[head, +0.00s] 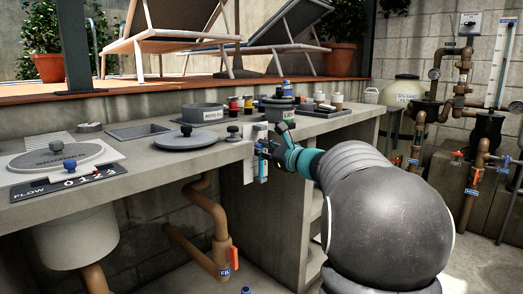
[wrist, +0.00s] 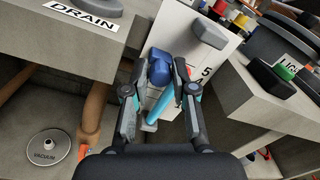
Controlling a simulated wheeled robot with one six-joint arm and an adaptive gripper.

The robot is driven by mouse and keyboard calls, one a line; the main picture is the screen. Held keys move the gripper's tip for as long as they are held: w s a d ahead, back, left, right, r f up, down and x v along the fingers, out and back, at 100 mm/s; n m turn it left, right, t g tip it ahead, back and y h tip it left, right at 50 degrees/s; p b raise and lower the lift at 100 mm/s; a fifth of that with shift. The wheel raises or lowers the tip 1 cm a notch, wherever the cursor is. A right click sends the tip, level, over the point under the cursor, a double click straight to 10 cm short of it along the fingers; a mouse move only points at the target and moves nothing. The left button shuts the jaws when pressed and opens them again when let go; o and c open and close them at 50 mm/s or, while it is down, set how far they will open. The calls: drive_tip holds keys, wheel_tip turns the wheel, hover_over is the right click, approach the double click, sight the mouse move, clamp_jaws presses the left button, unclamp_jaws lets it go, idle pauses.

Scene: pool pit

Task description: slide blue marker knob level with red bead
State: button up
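The blue marker knob (wrist: 158,70) is on a white scale panel (wrist: 212,28) on the counter's front, with a "5" printed on it. My gripper (wrist: 160,68) reaches the panel, with one fingertip on each side of the knob. The fingers look close to the knob, but contact is unclear. A light blue tube (wrist: 160,106) runs slantwise between the fingers in the wrist view. A small red spot beside the right finger may be the red bead, mostly hidden. In the head view my gripper (head: 270,149) covers much of the panel (head: 250,165).
A grey block (wrist: 208,34) sticks out at the panel's top. A flow plate (head: 70,182) with another blue knob lies at left on the counter. Pots and lids stand on top. A brown pipe (head: 212,225) with an orange handle runs below.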

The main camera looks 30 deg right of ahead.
drive_tip(key=shift+o, duration=0.9)
drive_tip(key=v, duration=1.2)
